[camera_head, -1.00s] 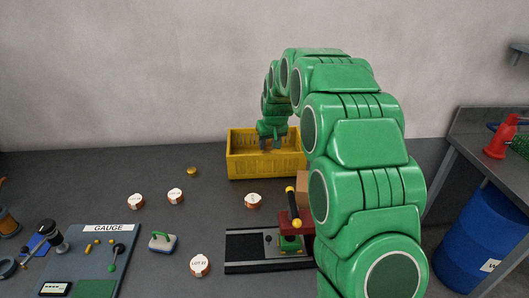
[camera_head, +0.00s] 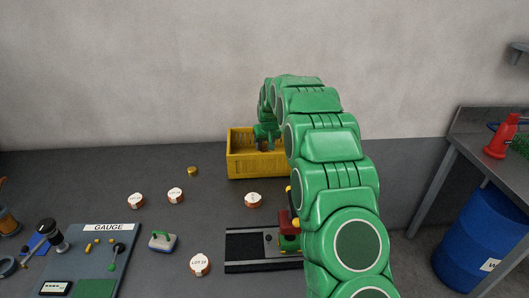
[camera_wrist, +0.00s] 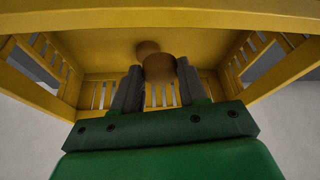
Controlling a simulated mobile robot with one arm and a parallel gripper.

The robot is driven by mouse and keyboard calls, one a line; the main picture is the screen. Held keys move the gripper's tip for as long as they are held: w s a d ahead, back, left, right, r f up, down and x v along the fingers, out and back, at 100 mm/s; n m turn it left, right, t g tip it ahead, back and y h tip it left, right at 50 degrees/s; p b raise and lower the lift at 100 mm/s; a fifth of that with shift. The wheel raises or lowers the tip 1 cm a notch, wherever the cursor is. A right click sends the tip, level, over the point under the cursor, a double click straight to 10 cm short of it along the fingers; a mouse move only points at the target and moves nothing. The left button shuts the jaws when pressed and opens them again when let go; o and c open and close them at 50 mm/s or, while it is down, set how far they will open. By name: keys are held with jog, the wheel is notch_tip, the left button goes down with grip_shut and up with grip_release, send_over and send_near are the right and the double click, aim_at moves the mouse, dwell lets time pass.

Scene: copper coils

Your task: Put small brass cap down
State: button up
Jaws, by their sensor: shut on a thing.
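The small brass cap (camera_wrist: 160,68) shows as a dull brown-gold cylinder between the fingertips in the wrist view. My gripper (camera_wrist: 160,82) is shut on it, inside the yellow crate (camera_head: 245,168). A second small brownish round shape (camera_wrist: 147,47) lies just past the cap against the crate floor; I cannot tell whether it is another piece or a shadow. Whether the cap touches the floor is not clear. In the head view the crate's front wall and my wrist hide the cap. Another brass cap (camera_head: 192,171) stands on the table left of the crate.
Several white-topped copper coils (camera_head: 200,265) stand on the grey table. A dark track fixture (camera_head: 250,248) lies in front of the crate. A blue barrel (camera_head: 480,230) stands right.

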aim_at(265, 150)
jog(key=shift+x, duration=0.8)
jog(key=shift+w+f, duration=0.1)
jog(key=shift+f, duration=1.25)
jog(key=shift+f, duration=0.15)
jog(key=o, duration=1)
jog(key=shift+o, duration=0.2)
jog(key=v, duration=1.2)
jog(key=shift+r, duration=0.25)
